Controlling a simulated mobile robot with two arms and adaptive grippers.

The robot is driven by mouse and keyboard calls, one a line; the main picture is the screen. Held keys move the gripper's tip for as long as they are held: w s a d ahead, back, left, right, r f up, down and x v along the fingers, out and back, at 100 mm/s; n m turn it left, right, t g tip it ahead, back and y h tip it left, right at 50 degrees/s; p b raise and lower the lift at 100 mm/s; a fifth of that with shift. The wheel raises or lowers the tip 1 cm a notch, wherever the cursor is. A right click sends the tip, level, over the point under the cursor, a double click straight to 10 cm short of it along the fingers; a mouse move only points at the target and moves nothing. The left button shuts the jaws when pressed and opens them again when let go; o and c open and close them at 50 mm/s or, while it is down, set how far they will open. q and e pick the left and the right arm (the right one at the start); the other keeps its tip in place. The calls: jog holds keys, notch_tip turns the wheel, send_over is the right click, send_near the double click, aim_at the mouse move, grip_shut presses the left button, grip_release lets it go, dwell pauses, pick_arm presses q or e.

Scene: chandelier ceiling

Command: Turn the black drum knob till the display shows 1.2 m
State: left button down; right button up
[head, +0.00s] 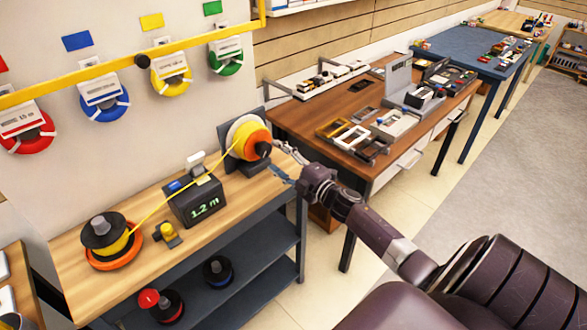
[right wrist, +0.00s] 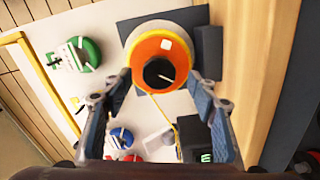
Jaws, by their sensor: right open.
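The black drum knob (head: 263,149) sticks out from the orange face of the drum (head: 246,136) at the bench's far right end. In the right wrist view the knob (right wrist: 157,73) shows between and beyond my fingers, with a small pale mark on it. My right gripper (head: 282,161) is open just right of the knob, its fingers apart and empty; whether they touch the knob cannot be told. The dark display box (head: 196,203) reads "1.2 m" in green. A yellow line (head: 180,187) runs from the drum to the spool (head: 104,235) at left. My left gripper is out of view.
A small yellow-topped part (head: 167,234) stands in front of the display box. Red and blue spools lie on the shelf below. Coloured coils hang on the wall behind. A brown table (head: 290,120) with trays and frames stands right of the bench; open floor lies at right.

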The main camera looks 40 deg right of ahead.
jog(key=s, duration=0.7)
jog(key=shift+s+d, duration=0.3)
jog(key=shift+s, duration=0.05)
jog(key=s+a+f+m+g+h, duration=0.1)
jog(key=s+f+m+g, duration=0.3)
jog(key=f, duration=0.7)
jog(key=s+a+f+m+g+h, duration=0.15)
jog(key=s+f, duration=0.45)
jog(key=f, duration=0.6)
jog(key=s+a+f+m+g, duration=0.1)
jog(key=s+f+m+g, duration=0.3)
jog(key=f, duration=0.7)
jog(key=s+a+f+m+g, duration=0.1)
jog(key=s+a+f, duration=0.4)
jog(key=s, duration=0.6)
jog(key=s+a+f+m+g+y, duration=0.1)
jog(key=s+a+f+g, duration=0.3)
jog(key=s+f, duration=0.5)
jog(key=s+a+f+m+g, duration=0.2)
jog(key=s+a+f, duration=0.5)
jog(key=s, duration=0.7)
jog(key=shift+s+a+b, duration=0.35)
jog(key=shift+a+b, duration=0.05)
jog(key=shift+a, duration=0.3)
jog(key=shift+g, duration=0.25)
